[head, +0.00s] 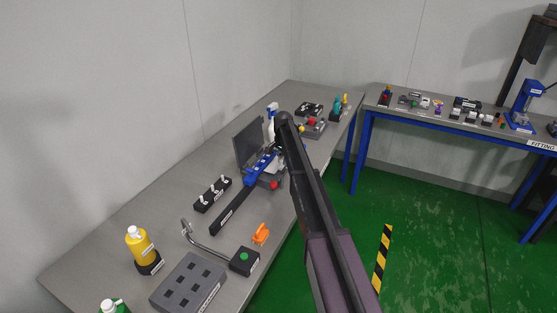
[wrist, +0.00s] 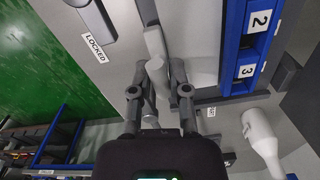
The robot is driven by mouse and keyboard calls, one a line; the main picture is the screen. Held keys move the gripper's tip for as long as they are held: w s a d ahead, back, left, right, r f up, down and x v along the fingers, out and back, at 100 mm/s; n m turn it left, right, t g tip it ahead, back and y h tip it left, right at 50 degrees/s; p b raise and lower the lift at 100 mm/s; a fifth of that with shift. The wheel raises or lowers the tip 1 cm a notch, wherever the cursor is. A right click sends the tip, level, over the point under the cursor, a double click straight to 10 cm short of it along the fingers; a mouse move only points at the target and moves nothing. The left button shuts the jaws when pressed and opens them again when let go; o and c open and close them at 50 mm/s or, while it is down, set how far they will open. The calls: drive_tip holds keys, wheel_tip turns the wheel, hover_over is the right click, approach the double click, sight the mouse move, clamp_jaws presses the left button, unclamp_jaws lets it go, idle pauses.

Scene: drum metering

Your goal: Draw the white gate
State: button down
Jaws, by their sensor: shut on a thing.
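In the wrist view my gripper (wrist: 166,66) is shut on a pale grey-white bar (wrist: 155,42), which sits between its fingertips. I cannot tell for sure whether this bar is part of the white gate. A pale rounded surface (wrist: 200,35) lies just right of it. A blue frame (wrist: 232,45) with tags 2 and 3 stands further right. In the head view the metering device shows a blue rail (head: 258,168) and a dark upright panel (head: 247,143); my arm hides the gripper and part of the device.
A LOCKED label (wrist: 95,47) lies by a dark part at upper left. A white bottle (wrist: 262,135) stands at right. On the bench (head: 150,205) are a yellow bottle (head: 138,243), an orange piece (head: 261,234) and a grey block with holes (head: 188,283). Green floor (head: 430,245) is open at right.

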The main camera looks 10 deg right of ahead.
drive_tip(key=c, duration=0.6)
unclamp_jaws()
drive_tip(key=shift+d, duration=0.25)
drive_tip(key=shift+a, duration=0.1)
drive_tip(key=shift+r, duration=0.15)
